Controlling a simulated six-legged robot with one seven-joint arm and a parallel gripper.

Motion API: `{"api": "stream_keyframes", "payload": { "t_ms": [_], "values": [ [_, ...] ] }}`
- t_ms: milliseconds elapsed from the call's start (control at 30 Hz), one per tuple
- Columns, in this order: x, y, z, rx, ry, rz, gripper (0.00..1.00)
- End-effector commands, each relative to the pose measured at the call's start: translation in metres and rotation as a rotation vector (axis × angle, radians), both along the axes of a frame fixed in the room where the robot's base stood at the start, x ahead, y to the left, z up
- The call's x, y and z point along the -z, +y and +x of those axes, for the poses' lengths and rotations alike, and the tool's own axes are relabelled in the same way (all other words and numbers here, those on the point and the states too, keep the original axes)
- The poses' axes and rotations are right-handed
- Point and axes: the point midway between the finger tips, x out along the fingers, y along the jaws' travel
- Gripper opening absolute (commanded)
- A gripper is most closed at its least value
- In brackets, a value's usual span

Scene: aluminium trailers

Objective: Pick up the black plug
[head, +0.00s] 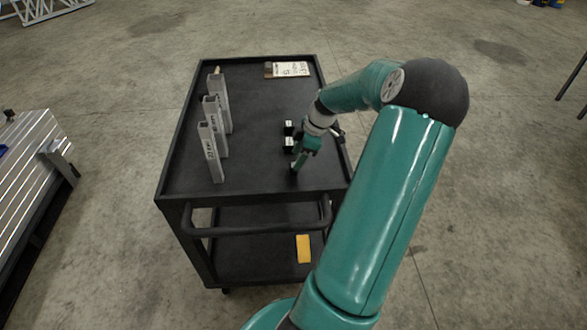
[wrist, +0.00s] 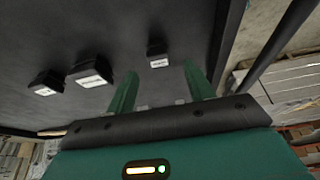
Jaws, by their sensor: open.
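Small black plugs with white labels are on the dark top of the cart (head: 258,110). In the head view, one plug (head: 288,127) and another plug (head: 288,144) show just left of my gripper (head: 299,163). In the wrist view there are three: a left plug (wrist: 46,83), a middle plug (wrist: 90,71) and a right plug (wrist: 158,55). My gripper (wrist: 160,72) is open, and its two green fingers are apart and empty. The right plug appears beyond the fingertips, in line with the gap. I cannot clearly make out the third plug in the head view.
Three upright grey metal tubes (head: 212,150) stand along the cart's left side. A labelled board (head: 288,69) lies at the far edge. A yellow object (head: 303,248) is on the lower shelf. An aluminium trailer (head: 30,170) is at left. The cart's middle is clear.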

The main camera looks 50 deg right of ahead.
Motion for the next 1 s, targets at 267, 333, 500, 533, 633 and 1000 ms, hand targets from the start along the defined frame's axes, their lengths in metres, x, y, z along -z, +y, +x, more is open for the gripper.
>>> {"api": "stream_keyframes", "payload": {
  "t_ms": [267,333,500,533,633,1000],
  "values": [
    [0.038,0.008,0.01,-0.001,0.0,0.003,0.53],
    [0.043,0.009,0.012,0.0,0.0,0.001,0.53],
    [0.045,0.009,0.012,0.0,0.0,0.0,0.53],
    [0.045,0.009,0.012,0.0,0.0,0.0,0.53],
    [0.045,0.009,0.012,0.0,-0.001,-0.001,0.43],
    [0.045,0.009,0.012,0.001,0.0,0.0,0.05]
  ]
}}
